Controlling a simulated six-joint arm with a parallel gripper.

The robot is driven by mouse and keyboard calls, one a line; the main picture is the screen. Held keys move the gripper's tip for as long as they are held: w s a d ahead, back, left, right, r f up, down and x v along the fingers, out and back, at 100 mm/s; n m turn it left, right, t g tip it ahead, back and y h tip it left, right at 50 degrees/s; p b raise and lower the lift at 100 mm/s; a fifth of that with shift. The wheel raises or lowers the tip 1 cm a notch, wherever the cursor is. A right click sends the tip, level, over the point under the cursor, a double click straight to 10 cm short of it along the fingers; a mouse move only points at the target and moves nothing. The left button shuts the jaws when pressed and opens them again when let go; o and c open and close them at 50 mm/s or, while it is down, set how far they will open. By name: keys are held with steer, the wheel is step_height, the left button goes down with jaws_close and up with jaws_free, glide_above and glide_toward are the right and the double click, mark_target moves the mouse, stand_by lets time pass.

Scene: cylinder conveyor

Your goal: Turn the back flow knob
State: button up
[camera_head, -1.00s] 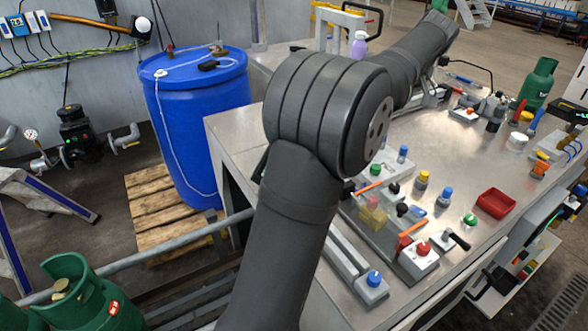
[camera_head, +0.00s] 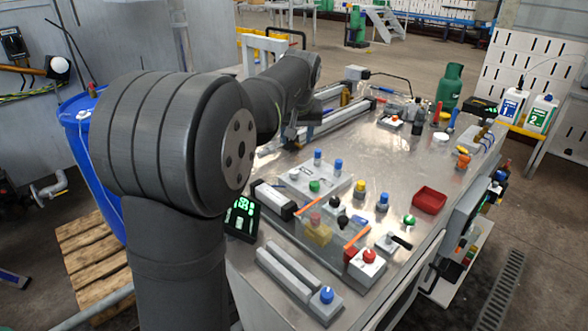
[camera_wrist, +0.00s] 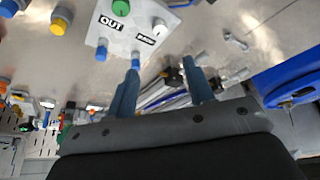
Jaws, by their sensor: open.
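My gripper (camera_head: 290,134) is over the far left part of the steel bench, mostly behind my arm. In the wrist view its two blue-grey fingers (camera_wrist: 162,62) are apart with nothing between them. A pale panel (camera_head: 297,194) has a green knob (camera_head: 314,186) and two blue-topped posts (camera_head: 318,157). In the wrist view a panel (camera_wrist: 118,40) with an "OUT" label lies beyond the fingertips. A blue knob (camera_head: 327,295) sits on a grey block at the bench's front. I cannot tell which one is the back flow knob.
A clear guard (camera_head: 325,235), a red knob box (camera_head: 369,257), yellow (camera_head: 361,187) and blue (camera_head: 382,202) knobs and a red tray (camera_head: 429,201) crowd the bench. Bare steel (camera_head: 385,155) shows behind them. A blue drum (camera_head: 78,135) stands at left.

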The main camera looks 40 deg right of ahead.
mark_target(294, 171)
steer(key=x, duration=1.6)
steer(key=shift+s, duration=0.1)
steer(key=c, duration=1)
